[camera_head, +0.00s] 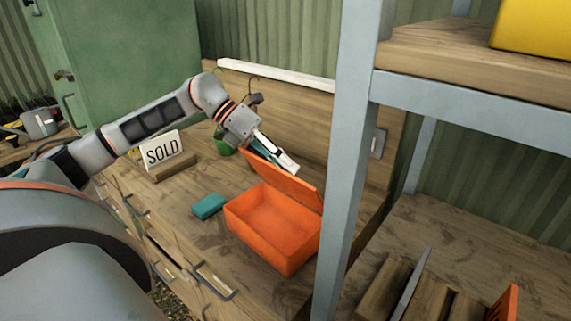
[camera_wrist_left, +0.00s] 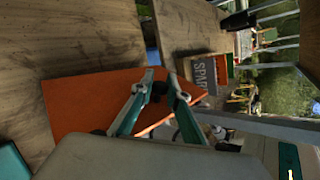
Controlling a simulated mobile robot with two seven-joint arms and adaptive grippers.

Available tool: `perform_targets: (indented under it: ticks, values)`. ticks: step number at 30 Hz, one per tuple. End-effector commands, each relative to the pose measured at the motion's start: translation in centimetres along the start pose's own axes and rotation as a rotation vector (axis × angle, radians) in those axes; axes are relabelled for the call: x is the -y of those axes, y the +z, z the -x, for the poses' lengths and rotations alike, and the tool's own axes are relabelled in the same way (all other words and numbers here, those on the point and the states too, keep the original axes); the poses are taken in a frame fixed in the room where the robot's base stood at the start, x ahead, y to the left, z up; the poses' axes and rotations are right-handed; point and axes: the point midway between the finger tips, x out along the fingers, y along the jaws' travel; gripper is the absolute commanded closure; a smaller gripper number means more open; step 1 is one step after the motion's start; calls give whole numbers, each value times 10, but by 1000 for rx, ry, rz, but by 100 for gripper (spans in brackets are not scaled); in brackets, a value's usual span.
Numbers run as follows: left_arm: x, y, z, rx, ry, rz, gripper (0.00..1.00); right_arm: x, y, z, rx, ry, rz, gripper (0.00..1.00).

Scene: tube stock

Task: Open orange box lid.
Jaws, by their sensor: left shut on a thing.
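The orange box (camera_head: 268,232) stands on the wooden worktop, and its empty inside shows. Its lid (camera_head: 297,189) is raised, tilted up along the back side of the box. My left gripper (camera_head: 290,165) is at the lid's upper edge and shut on the lid. In the left wrist view the fingers (camera_wrist_left: 161,78) reach over the orange lid (camera_wrist_left: 80,105), whose lower part is hidden by the gripper body. My right gripper is not in view.
A teal block (camera_head: 209,206) lies left of the box. A SOLD sign (camera_head: 162,151) stands farther left, with a green item (camera_head: 223,146) behind. A grey shelf post (camera_head: 349,150) rises close to the box's right.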

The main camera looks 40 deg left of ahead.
Motion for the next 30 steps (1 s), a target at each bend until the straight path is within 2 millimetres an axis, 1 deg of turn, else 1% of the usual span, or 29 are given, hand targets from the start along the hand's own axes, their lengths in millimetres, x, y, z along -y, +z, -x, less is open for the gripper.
perform_targets:
  ticks: [12,24,25,26,27,30]
  values:
    - [0,1,1,2,0,-2,100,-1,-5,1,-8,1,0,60]
    - [0,1,1,3,0,-2,100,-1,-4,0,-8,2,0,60]
    - [0,1,1,3,0,-2,80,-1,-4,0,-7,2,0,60]
    - [0,1,1,3,0,-2,72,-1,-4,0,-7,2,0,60]
    - [0,1,1,2,0,-2,69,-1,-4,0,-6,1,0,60]
    - [0,1,1,2,0,-2,69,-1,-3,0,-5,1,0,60]
